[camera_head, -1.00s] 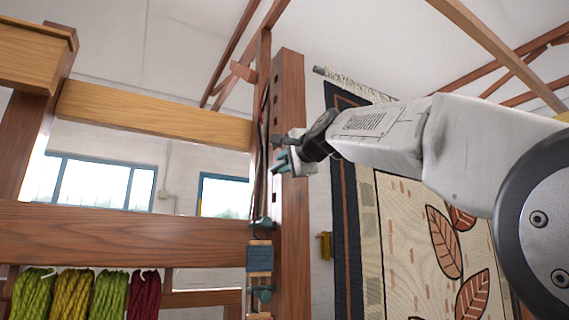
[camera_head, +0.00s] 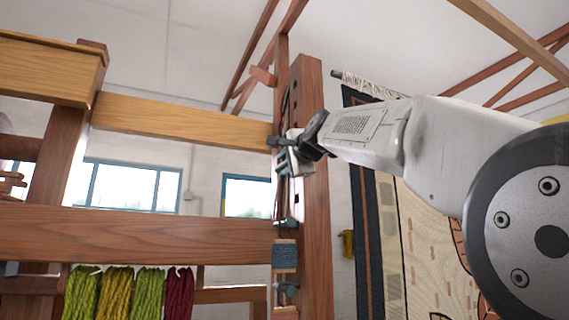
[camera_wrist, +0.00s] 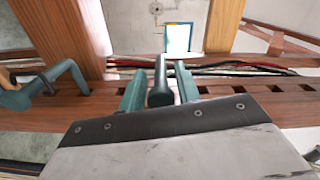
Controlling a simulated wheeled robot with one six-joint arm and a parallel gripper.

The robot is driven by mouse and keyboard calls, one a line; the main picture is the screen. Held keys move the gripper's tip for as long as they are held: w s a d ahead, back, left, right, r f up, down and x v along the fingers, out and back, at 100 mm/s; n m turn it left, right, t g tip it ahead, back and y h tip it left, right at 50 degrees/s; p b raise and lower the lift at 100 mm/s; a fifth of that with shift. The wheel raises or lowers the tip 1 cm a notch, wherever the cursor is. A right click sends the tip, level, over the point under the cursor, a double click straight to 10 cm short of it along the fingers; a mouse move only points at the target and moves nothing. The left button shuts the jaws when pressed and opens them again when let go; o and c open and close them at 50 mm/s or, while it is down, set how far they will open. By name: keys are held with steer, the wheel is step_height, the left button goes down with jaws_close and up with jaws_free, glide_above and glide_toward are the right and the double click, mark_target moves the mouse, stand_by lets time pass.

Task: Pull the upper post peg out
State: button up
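My gripper (camera_head: 287,160) is up at the tall wooden post (camera_head: 312,210), reaching in from the right. In the wrist view its two teal fingers (camera_wrist: 160,84) stand apart, one on each side of a dark grey peg handle (camera_wrist: 160,90). Narrow gaps seem to show between handle and fingers. The handle's inner end and its hole are hidden. In the head view a dark bit of the upper peg (camera_head: 274,142) shows left of the fingers. A lower teal peg (camera_head: 287,223) sits in the post below. An L-shaped teal peg (camera_wrist: 70,72) shows left in the wrist view.
Cords (camera_wrist: 235,68) run along the post close to the fingers. Horizontal beams (camera_head: 140,235) extend left, with wool skeins (camera_head: 115,293) hanging below. A woven rug (camera_head: 395,230) hangs behind my arm on the right.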

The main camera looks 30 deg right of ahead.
steer(key=shift+a, duration=0.15)
steer(key=shift+s, duration=0.2)
steer(key=s+a, duration=0.1)
steer(key=s, duration=0.6)
steer(key=shift+s, duration=0.15)
stand_by(0.3)
